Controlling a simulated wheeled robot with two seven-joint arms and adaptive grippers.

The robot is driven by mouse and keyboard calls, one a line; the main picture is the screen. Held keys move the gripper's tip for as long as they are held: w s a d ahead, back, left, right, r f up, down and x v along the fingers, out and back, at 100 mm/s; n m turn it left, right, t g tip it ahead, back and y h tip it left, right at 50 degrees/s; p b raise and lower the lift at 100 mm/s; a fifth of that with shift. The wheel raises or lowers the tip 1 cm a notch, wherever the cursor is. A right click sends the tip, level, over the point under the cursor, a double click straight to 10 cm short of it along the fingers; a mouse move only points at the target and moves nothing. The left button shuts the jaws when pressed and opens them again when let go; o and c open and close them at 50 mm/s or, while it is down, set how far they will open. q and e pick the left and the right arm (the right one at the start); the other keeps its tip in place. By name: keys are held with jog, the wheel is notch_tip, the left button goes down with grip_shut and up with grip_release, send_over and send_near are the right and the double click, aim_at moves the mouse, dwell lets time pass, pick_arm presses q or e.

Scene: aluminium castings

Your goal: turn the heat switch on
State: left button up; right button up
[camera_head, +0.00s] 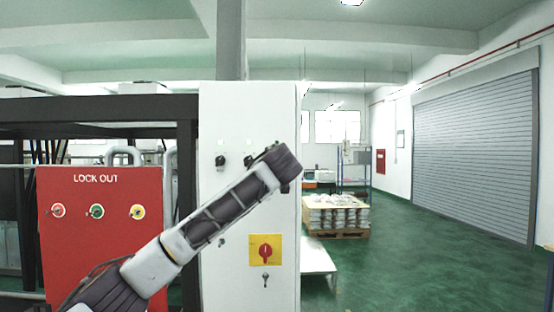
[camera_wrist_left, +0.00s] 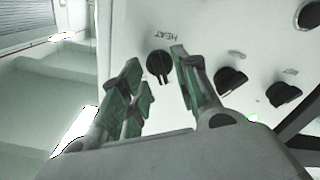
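The heat switch (camera_wrist_left: 159,66) is a round black knob on the white cabinet face, under the label HEAT, which appears upside down in the left wrist view. My left gripper (camera_wrist_left: 156,72) is open, with its green-padded fingers on either side of the knob in that view. I cannot tell whether they touch it. In the head view my left arm reaches up across the white cabinet (camera_head: 221,270), and its end hides the heat switch and the fingers. My right gripper is not in view.
Two more black knobs, one (camera_wrist_left: 231,79) and another (camera_wrist_left: 283,93), sit beside the heat switch. A yellow plate with a red rotary switch (camera_head: 265,250) is lower on the cabinet. A red LOCK OUT panel (camera_head: 75,250) is at left. A loaded pallet (camera_head: 337,234) stands behind at right.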

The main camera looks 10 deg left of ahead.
pick_arm(q)
jog(key=shift+w, duration=0.2)
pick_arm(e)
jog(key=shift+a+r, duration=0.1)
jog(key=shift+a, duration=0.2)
pick_arm(q)
grip_shut()
